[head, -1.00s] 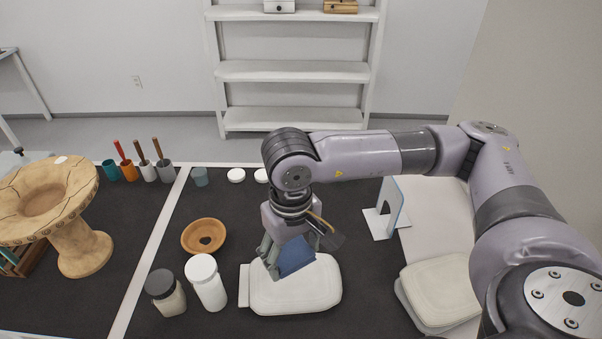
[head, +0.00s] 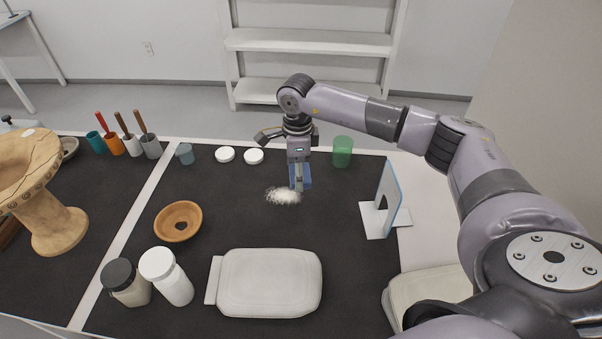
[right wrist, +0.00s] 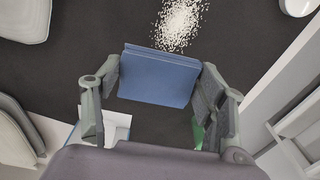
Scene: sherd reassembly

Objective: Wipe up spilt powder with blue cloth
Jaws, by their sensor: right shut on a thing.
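My right gripper (head: 299,180) is shut on the folded blue cloth (head: 304,178), which also fills the space between the fingers in the right wrist view (right wrist: 160,76). The spilt white powder (head: 284,195) lies in a small heap on the dark table mat, just left of the cloth in the head view. In the right wrist view the powder (right wrist: 180,22) lies just beyond the cloth's far edge. I cannot tell whether the cloth touches the mat. My left gripper is not in view.
A green cup (head: 342,151) stands close behind the right gripper, with white lids (head: 254,156) to its left. A terracotta bowl (head: 178,221), two jars (head: 166,277), a pale pad (head: 268,283) and a white stand (head: 386,203) surround the clear mat (head: 330,225).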

